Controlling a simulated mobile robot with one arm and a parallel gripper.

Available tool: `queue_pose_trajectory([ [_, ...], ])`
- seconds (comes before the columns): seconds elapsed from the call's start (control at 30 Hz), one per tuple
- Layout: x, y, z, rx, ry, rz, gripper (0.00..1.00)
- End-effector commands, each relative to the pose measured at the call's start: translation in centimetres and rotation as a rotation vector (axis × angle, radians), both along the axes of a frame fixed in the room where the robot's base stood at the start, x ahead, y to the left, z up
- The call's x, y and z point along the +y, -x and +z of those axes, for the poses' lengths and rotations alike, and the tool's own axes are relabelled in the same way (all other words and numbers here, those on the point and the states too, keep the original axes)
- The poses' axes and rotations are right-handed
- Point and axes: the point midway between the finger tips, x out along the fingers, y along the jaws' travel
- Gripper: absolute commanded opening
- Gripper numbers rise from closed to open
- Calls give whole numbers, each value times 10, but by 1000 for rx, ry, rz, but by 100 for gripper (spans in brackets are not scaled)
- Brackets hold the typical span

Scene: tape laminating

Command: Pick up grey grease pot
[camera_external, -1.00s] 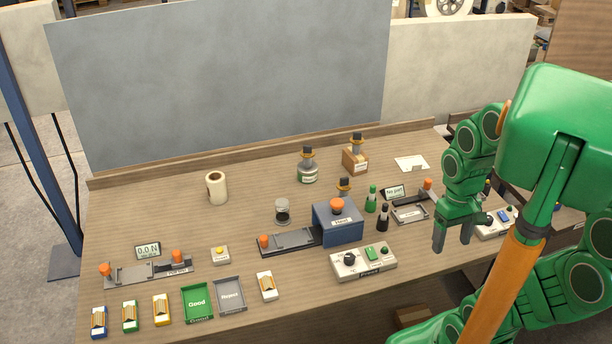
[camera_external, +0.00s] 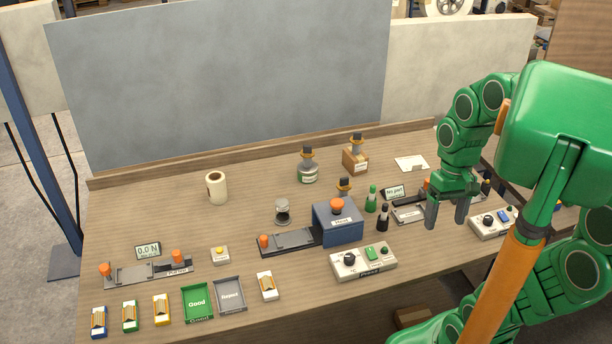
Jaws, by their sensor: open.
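A small grey pot with a dark band (camera_external: 282,212) stands upright on the bench, left of the blue-grey press. A wider grey-green jar (camera_external: 308,176) with a dark and orange top stands farther back. The labels are too small to read, so I cannot tell for certain which is the grease pot. My gripper (camera_external: 446,212) is open and empty at the right side of the bench. Its fingers point down, well to the right of both pots, and touch neither.
The blue-grey press (camera_external: 338,226), a green bottle (camera_external: 371,199) and a black bottle (camera_external: 383,219) stand between my gripper and the small pot. A control box (camera_external: 364,261) is in front. A tape roll (camera_external: 216,188) stands at the back left.

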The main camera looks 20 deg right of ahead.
Motion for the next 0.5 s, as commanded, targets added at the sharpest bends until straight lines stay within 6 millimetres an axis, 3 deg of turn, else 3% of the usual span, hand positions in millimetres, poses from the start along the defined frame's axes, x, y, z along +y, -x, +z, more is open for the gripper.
queue_pose_trajectory([
  [0.03, -9, -7, -1, 10, 39, -47, 76],
  [0.17, 5, -23, 3, 27, 5, -86, 76],
  [0.5, 56, -83, 18, 100, -123, -230, 76],
])
